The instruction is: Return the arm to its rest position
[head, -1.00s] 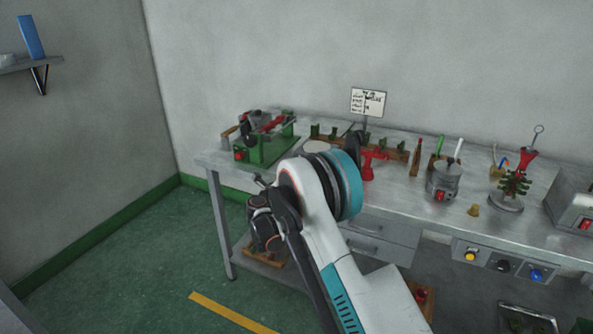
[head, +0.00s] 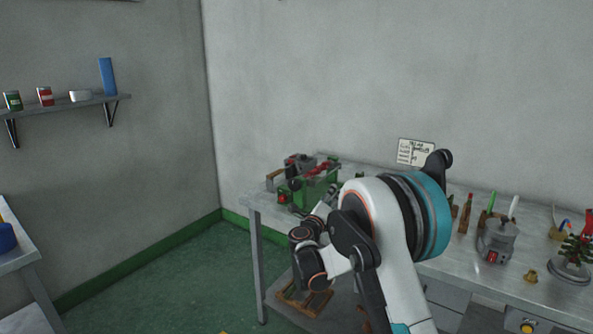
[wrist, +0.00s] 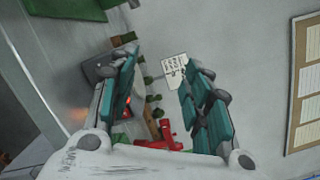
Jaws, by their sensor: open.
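My arm (head: 395,235) is in the right half of the head view, bent, in front of the metal workbench (head: 265,202). Its lower links reach left beside the bench's left end. My gripper (wrist: 160,63) shows in the wrist view with its two teal-padded fingers apart and nothing between them. I cannot make out the fingers clearly in the head view. Beyond the fingers, the wrist view shows a red tool (wrist: 162,135), a white sign (wrist: 174,70) and the grey wall.
A wall shelf (head: 65,105) holds cans and a blue box. Another table (head: 18,258) is at the left edge.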

